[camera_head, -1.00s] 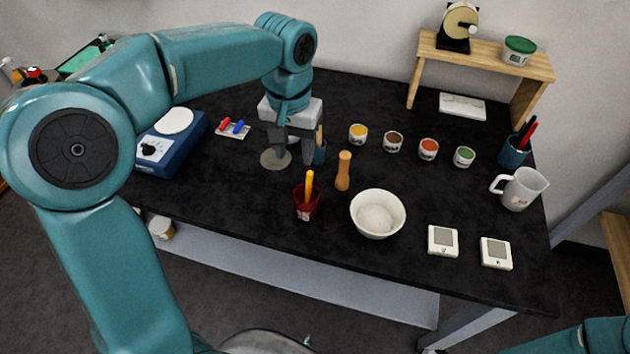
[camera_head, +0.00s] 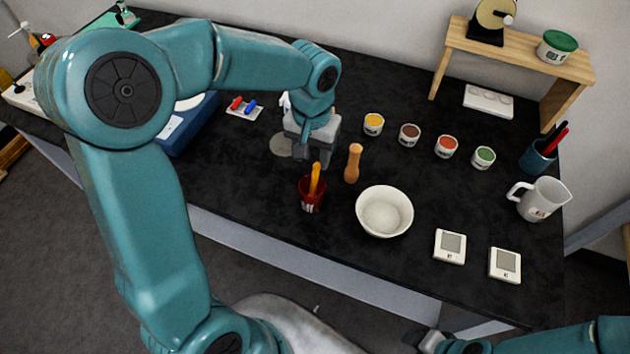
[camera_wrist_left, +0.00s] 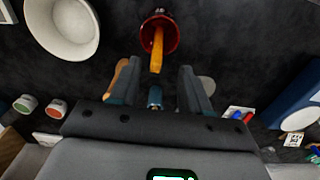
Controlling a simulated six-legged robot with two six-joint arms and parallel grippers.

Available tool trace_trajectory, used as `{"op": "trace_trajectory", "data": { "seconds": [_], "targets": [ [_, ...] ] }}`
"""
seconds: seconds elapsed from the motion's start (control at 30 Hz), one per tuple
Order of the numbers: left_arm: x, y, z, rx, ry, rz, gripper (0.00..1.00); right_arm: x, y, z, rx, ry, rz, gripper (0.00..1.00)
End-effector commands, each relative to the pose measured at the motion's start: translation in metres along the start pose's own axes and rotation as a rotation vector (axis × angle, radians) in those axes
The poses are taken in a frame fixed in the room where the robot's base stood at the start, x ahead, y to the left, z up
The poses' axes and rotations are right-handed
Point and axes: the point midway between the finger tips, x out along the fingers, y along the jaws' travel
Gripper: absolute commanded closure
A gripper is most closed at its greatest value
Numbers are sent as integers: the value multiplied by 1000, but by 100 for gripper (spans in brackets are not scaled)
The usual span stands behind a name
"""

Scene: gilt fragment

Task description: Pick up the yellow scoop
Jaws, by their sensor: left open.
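The yellow scoop (camera_head: 315,177) stands in a dark red cup (camera_head: 312,201) near the table's front edge, its handle sticking up. In the left wrist view the scoop (camera_wrist_left: 157,48) leans out of the red cup (camera_wrist_left: 160,25), just beyond the fingertips. My left gripper (camera_head: 312,160) is open and empty, just behind and above the scoop. Its two fingers (camera_wrist_left: 157,78) point toward the scoop and flank its line, with no contact visible. My right arm shows at the bottom right, with a grey end (camera_head: 432,341) whose jaw state is unclear.
A wooden pestle (camera_head: 353,163) stands close right of the gripper. A white bowl (camera_head: 384,211) sits right of the cup. Several small pots, including a yellow one (camera_head: 373,124), line the back. A blue scale (camera_head: 190,130) is left. Bare black tabletop lies left of the cup.

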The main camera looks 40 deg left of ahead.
Motion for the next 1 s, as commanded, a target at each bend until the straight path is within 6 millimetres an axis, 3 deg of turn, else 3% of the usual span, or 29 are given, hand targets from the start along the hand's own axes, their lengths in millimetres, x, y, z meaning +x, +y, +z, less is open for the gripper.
{"op": "trace_trajectory", "data": {
  "seconds": [0.23,0.5,0.77,0.93,1.0],
  "targets": [
    [20,1,0,2,-4,-1,53,-5,-2,0,0,0,0,57],
    [61,3,-2,1,-2,0,53,-13,-5,0,0,0,0,57],
    [66,4,-2,1,0,1,53,-13,-5,0,0,0,0,57],
    [65,3,-2,1,0,1,100,-13,-5,0,0,0,0,57],
    [65,3,-2,1,1,1,100,-13,-5,0,0,0,0,57]
  ]
}}
